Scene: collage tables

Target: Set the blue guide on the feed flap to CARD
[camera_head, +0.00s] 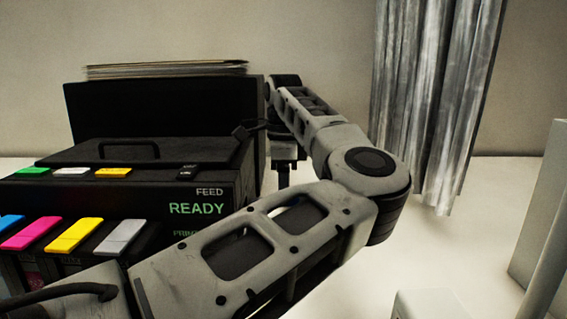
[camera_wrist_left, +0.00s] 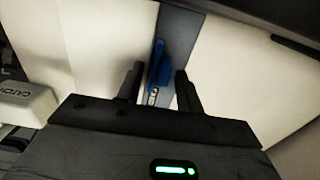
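In the left wrist view the blue guide (camera_wrist_left: 160,66) stands on a grey-blue strip (camera_wrist_left: 180,27), which seems to be part of the feed flap. My left gripper (camera_wrist_left: 160,72) is open, with one finger on each side of the guide and gaps visible. Small white marks show below the guide, too small to read, so I cannot tell its setting. In the head view my left arm crosses in front of the black printer (camera_head: 225,205), and the gripper (camera_head: 284,180) points down at its right side, mostly hidden. The guide is hidden there. My right gripper is not in view.
Papers (camera_head: 165,69) stick up behind the printer. Coloured cartridges (camera_head: 75,236) line its front, and its display reads READY. A grey curtain (camera_head: 430,100) hangs behind. A pale box labelled CATCH (camera_wrist_left: 22,100) is left in the wrist view.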

